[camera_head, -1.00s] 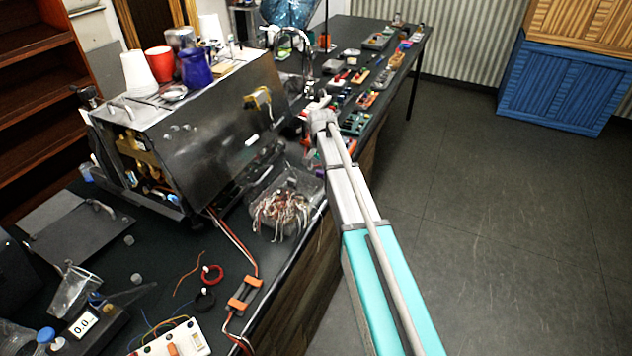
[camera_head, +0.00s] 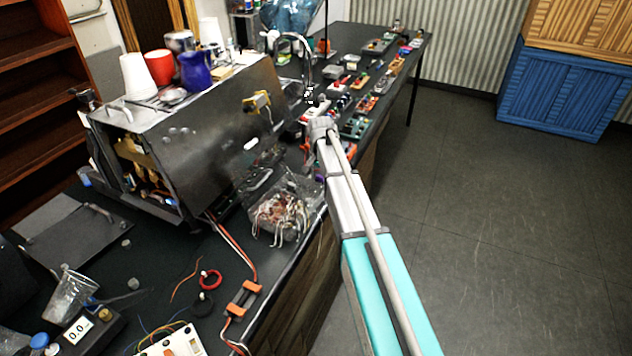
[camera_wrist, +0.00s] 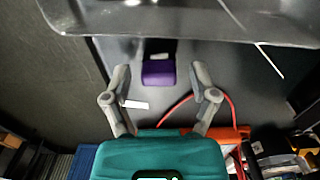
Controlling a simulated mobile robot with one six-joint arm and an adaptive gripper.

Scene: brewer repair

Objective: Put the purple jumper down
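In the wrist view the purple jumper (camera_wrist: 158,74) is a small purple block with a dark part beside it, over a grey surface. My gripper (camera_wrist: 161,78) is open, with one finger on each side of the jumper. A gap shows between the jumper and each finger, so it is not gripped. I cannot tell how far below the fingertips it lies. In the head view my gripper (camera_head: 314,112) is small, at the far end of my arm over the bench.
A metal brewer (camera_head: 215,130) stands left of my arm, with cups and a blue pitcher (camera_head: 194,72) on top. A clear container of wires (camera_head: 283,212) sits near the bench edge. Several small boards lie beyond. A red wire (camera_wrist: 228,108) runs near the right finger.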

